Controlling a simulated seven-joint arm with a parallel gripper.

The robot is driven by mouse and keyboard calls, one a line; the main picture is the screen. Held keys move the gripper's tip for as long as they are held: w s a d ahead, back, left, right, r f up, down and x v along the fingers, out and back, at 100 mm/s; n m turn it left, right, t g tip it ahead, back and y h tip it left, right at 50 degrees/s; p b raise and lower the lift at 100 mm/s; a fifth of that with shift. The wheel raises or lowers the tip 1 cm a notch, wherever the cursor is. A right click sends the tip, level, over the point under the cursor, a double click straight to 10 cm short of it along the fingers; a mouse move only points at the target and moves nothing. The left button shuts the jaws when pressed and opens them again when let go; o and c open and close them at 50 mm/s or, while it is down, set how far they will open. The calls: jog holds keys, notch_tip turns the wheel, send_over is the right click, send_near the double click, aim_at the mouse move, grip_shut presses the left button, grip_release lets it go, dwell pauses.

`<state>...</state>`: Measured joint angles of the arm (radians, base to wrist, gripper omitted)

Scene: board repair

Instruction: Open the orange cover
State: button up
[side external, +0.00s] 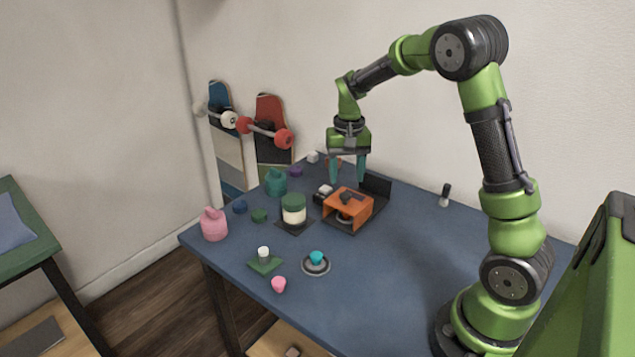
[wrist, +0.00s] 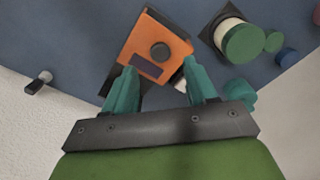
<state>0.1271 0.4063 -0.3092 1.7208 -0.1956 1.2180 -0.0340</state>
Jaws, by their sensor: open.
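The orange cover (side external: 348,203) sits on a black base (side external: 372,212) on the blue table. It looks shut on top, with a dark opening on its front side. In the wrist view the orange cover (wrist: 172,28) shows a round dark knob (wrist: 160,51) and a dark rectangular slot. My gripper (side external: 347,180) hangs above and just behind the cover, with its teal fingers pointing down. The fingers are apart, with nothing between them. In the wrist view my gripper (wrist: 164,80) has its fingertips near the cover's lower edge. I cannot tell whether they touch it.
A jar with a green lid (side external: 293,210) stands on a dark pad left of the cover. A teal bottle (side external: 276,181) and a pink bottle (side external: 214,224) stand further left. A dark upright plate (side external: 376,185) is behind the cover. The table's right side is mostly clear.

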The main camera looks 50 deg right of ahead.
aim_at(345, 194)
notch_tip(345, 194, down, 5)
jog(key=shift+f, duration=0.1)
dwell(0.3)
grip_shut()
